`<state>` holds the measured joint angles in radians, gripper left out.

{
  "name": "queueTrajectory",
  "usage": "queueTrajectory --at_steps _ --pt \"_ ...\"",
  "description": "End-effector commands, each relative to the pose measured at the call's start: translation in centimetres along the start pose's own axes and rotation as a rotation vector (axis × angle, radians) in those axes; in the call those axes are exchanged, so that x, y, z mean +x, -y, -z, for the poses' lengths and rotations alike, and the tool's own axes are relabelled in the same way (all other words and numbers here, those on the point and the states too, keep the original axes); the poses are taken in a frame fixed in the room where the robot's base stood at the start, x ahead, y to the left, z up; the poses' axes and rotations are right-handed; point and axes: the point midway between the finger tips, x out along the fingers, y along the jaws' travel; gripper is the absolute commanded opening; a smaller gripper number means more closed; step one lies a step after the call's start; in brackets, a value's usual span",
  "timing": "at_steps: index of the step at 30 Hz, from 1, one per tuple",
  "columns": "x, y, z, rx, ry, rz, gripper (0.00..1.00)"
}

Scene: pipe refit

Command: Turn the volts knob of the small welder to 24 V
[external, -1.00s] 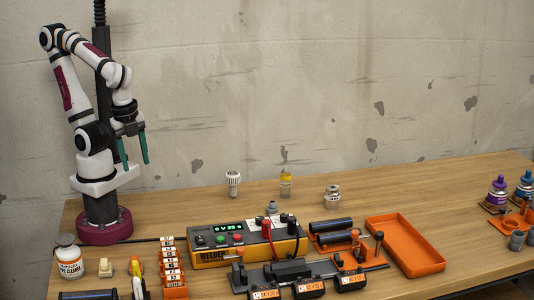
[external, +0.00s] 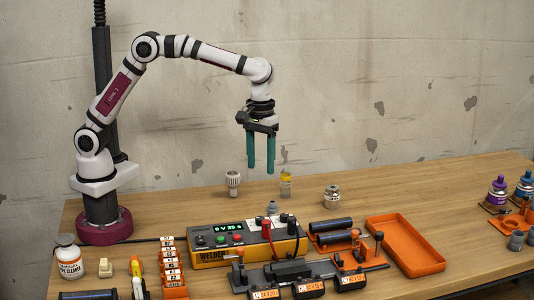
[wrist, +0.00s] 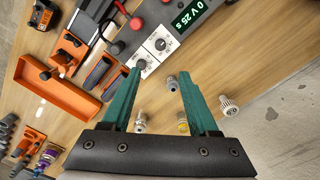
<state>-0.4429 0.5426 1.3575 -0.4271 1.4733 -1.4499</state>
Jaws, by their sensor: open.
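The small welder (external: 205,259) is an orange and grey box near the middle of the table. Its lit green display (wrist: 188,15) appears to read 0 V 25 s in the wrist view. Two dark knobs on white dials, an upper one (wrist: 160,44) and a lower one (wrist: 141,64), sit on its panel; their labels are too small to read. My gripper (external: 261,171) is open and empty, with teal fingers pointing down, well above the table and behind the welder. In the wrist view its fingertips (wrist: 158,74) frame the table edge of the welder, apart from the knobs.
Several small fittings, including a white ribbed one (external: 233,184) and a yellow-topped one (external: 286,185), stand behind the welder. Red and black leads rise at its right. Black pipes (external: 331,226) and an orange tray (external: 405,262) lie further right. Clamps stand in front.

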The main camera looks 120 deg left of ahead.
Motion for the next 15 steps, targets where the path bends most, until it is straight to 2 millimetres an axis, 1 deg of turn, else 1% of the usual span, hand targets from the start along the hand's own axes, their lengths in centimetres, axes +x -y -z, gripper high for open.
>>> queueTrajectory --at_steps 2,9,12,15 --pt "1.6 0.1 -0.1 0.002 0.002 0.004 0.60" --pt "8.9 0.1 -0.2 0.006 0.003 0.005 0.60" --pt "11.5 0.1 -0.2 0.008 0.002 0.004 0.60" --pt "13.2 0.1 -0.2 0.008 0.001 0.002 0.60"
